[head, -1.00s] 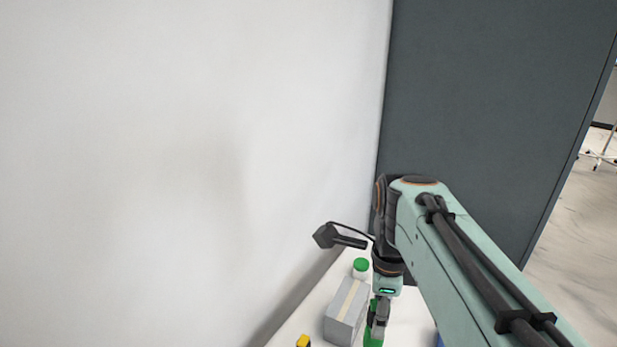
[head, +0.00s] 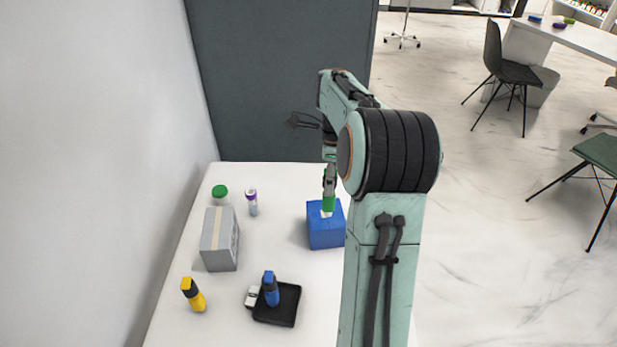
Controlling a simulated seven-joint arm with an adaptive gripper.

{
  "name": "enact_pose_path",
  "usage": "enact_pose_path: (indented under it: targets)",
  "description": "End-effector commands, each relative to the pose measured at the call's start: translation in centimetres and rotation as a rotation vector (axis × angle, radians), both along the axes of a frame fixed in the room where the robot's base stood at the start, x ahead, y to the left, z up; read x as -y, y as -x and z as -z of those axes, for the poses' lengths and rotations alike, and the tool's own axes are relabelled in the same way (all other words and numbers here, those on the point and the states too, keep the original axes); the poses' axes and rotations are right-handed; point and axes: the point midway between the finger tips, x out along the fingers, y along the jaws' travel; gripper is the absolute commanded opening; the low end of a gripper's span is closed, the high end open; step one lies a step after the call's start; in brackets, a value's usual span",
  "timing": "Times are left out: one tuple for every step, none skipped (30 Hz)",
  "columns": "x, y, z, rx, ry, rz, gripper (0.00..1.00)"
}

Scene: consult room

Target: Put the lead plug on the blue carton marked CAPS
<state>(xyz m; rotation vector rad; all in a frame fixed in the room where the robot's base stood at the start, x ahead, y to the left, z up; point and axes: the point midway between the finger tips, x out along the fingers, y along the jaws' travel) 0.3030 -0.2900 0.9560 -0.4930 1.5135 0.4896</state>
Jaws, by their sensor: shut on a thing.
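My gripper (head: 329,190) points down and is shut on a green piece (head: 328,204), which looks to be the lead plug. The blue carton (head: 325,236) stands on the white table, directly under the green piece. A small white patch shows on its top, just below the green piece. I cannot tell whether the green piece touches the carton's top or hangs just above it. The CAPS marking is not readable, and my arm hides the area to the carton's right.
On the white table (head: 190,325) stand a grey taped box (head: 220,245), a green-capped jar (head: 220,196) and a purple-capped tube (head: 252,204). A yellow plug-like piece (head: 194,295) lies in front. A black tray (head: 284,312) holds a blue piece (head: 271,290). A wall borders the left.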

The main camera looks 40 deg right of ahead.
Motion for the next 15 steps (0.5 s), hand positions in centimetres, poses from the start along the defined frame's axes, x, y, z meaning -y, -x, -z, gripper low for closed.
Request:
enact_pose_path:
  targets:
    - [0.4, -0.5, 0.9, -0.002, -0.002, 0.0, 0.0]
    - [0.7, -0.7, 1.3, -0.001, -0.002, 0.0, 0.0]
    - [1.0, -1.0, 1.7, -0.001, -0.001, 0.0, 0.0]
    - [1.1, -1.2, 2.0, 0.0, 0.0, 0.0, 0.0]
    - [1.2, -1.3, 2.1, 0.0, 0.0, 0.0, 0.0]
    - [1.3, -1.4, 2.3, 0.0, 0.0, -0.001, 0.0]
    - [1.4, -1.5, 2.5, 0.0, 0.0, -0.001, 0.0]
    - [1.5, -1.6, 2.6, 0.0, 0.0, -0.001, 0.0]
    - [1.6, -1.8, 2.9, -0.001, -0.001, -0.001, 0.0]
    - [1.8, -1.9, 3.2, 0.0, 0.0, -0.001, 0.0]
    - [1.8, -1.9, 3.6, -0.001, -0.001, -0.001, 0.0]
    - [1.7, -1.8, 4.3, -0.003, -0.002, -0.001, 0.0]
    - [1.7, -1.8, 4.8, -0.002, -0.002, -0.001, 0.0]
    - [1.7, -1.8, 5.3, -0.002, -0.002, -0.002, 0.0]
    - [1.7, -1.8, 5.8, -0.001, -0.001, -0.002, 0.0]
